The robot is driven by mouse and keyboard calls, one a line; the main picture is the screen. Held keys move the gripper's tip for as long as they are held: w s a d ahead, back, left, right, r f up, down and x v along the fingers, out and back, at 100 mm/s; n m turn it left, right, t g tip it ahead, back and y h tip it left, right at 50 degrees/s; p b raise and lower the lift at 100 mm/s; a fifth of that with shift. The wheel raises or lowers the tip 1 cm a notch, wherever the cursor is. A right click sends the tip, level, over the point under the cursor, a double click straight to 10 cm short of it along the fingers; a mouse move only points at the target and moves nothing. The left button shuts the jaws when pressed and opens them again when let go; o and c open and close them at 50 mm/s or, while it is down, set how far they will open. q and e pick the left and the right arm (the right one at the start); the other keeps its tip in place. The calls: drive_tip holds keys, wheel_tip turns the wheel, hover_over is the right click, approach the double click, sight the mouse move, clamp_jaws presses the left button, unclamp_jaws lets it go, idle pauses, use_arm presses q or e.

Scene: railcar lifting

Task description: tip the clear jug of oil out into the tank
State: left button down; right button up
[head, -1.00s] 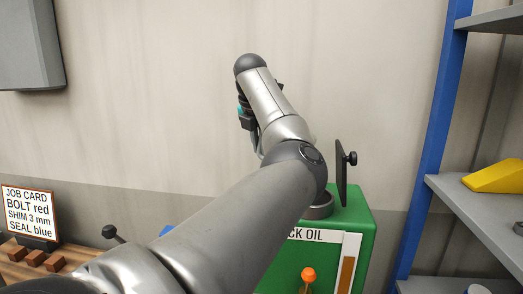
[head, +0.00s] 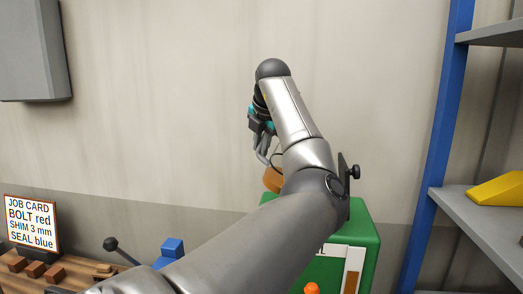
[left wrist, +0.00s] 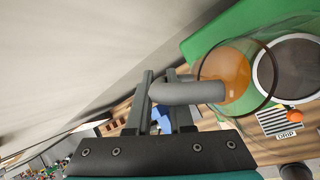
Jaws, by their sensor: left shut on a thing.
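My left gripper (head: 262,152) is shut on the grey handle (left wrist: 187,92) of the clear jug (left wrist: 268,98). Amber oil (left wrist: 232,72) shows inside the jug in the left wrist view. In the head view a small amber part of the jug (head: 271,179) shows beside my arm, seemingly tilted. The green tank (head: 361,238) stands below and to the right, partly behind my arm. Its round dark opening (left wrist: 292,68) lies close beside the jug's rim in the left wrist view. I see no oil stream. My right gripper is out of view.
The tank's dark lid (head: 343,188) stands upright near my forearm. A blue-posted shelf (head: 480,215) with a yellow wedge (head: 498,187) is at the right. A bench with a job card (head: 31,224) and a blue block (head: 171,251) is at the left.

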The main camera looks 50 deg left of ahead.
use_arm(q)
drive_tip(key=shift+r+y, duration=0.3)
drive_tip(key=shift+r, duration=0.05)
drive_tip(key=shift+w+d+r+m+y, duration=0.1)
drive_tip(key=shift+d+r+m+y, duration=0.15)
drive_tip(key=shift+r+y, duration=0.4)
drive_tip(key=shift+w+d+r+m+y, duration=0.15)
drive_tip(key=shift+r+y, duration=0.25)
drive_tip(key=shift+y, duration=0.45)
drive_tip(key=shift+w+d+r+m+g+y, duration=0.15)
drive_tip(key=shift+d+r+y, duration=0.1)
drive_tip(key=shift+d+y, duration=0.35)
drive_tip(key=shift+s+d+r+m+g+y, duration=0.15)
drive_tip(key=shift+d+r+y, duration=0.15)
drive_tip(key=shift+y, duration=0.5)
drive_tip(key=shift+w+d+f+m+y+b, duration=0.1)
drive_tip(key=shift+w+d+m+y+b, duration=0.1)
drive_tip(key=shift+d+y+b, duration=0.5)
drive_tip(key=shift+w+d+m+y+b, duration=0.2)
drive_tip(key=shift+d+y+b, duration=0.2)
drive_tip(key=shift+b, duration=0.6)
drive_tip(key=w+d+r+m+y+b, duration=0.1)
drive_tip(key=d+y+b, duration=0.4)
drive_tip(key=b, duration=0.3)
drive_tip(key=shift+w+d+r+m, duration=0.25)
drive_tip(key=shift+d+m, duration=0.15)
drive_tip(key=shift+d, duration=0.1)
drive_tip(key=shift+d+r, duration=0.1)
